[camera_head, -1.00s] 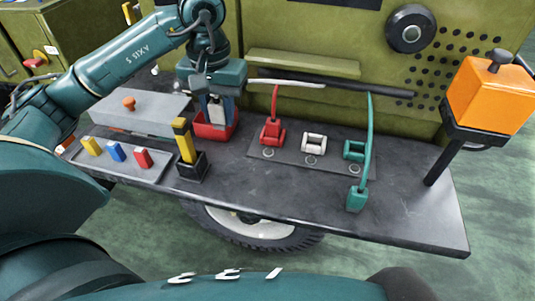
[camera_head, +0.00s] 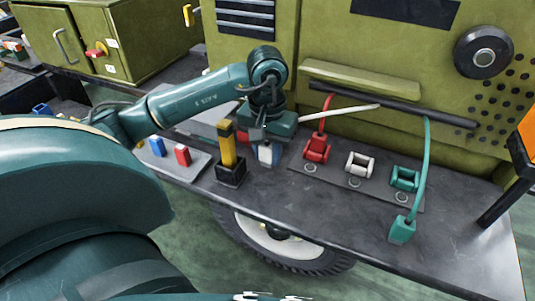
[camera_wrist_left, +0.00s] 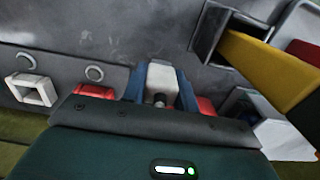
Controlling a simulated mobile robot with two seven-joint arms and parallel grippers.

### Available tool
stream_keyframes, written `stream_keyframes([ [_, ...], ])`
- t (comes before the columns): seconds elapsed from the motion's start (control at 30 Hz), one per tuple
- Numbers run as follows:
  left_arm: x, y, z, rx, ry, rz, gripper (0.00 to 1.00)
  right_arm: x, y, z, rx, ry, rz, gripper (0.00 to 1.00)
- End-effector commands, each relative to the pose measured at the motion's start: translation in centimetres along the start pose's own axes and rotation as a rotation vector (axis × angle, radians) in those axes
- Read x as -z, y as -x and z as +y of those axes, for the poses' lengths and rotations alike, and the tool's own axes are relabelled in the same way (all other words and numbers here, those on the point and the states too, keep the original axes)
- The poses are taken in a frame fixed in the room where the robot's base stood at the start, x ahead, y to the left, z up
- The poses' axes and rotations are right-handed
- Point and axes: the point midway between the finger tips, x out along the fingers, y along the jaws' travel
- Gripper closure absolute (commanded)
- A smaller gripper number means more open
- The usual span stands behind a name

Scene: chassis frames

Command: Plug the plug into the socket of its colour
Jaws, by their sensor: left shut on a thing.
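My left gripper (camera_head: 268,152) is shut on the white plug, held above the bench to the left of the sockets. In the left wrist view the white plug (camera_wrist_left: 160,78) sits between the two blue fingers. Its white cable (camera_head: 340,111) runs to the dark rail. The white socket (camera_head: 360,164) stands empty between the red and green sockets; it also shows in the left wrist view (camera_wrist_left: 32,90). A red cable leads into the red socket (camera_head: 317,150). The green socket (camera_head: 405,178) is at the right. My right gripper is not in view.
A yellow block (camera_head: 228,147) stands upright in a black holder (camera_head: 230,172), close left of my gripper. A dark post (camera_head: 497,205) stands at the right end. The front right bench top is clear.

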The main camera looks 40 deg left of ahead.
Motion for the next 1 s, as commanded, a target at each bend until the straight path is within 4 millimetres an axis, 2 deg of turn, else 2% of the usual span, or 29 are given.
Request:
stream_keyframes([
  [0.07, -0.04, -0.92, 0.0, 0.0, 0.001, -0.001, 0.94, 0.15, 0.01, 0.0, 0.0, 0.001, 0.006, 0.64],
  [0.27, 0.02, -0.93, 0.0, 0.0, 0.0, 0.001, 0.94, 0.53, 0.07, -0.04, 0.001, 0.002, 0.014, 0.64],
  [0.43, 0.03, -1.48, -0.02, 0.001, 0.001, 0.002, 0.94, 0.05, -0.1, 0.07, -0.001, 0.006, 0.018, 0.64],
  [0.47, 0.02, -1.28, -0.02, 0.001, 0.001, 0.001, 0.69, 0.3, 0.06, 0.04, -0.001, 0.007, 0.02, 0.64],
  [0.7, 0.01, -1.23, -0.01, 0.0, 0.001, 0.001, 0.49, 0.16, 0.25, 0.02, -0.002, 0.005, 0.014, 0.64],
  [1.0, 0.01, -0.87, 0.0, 0.0, 0.001, 0.001, 0.49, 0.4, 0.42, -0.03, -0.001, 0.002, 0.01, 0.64],
])
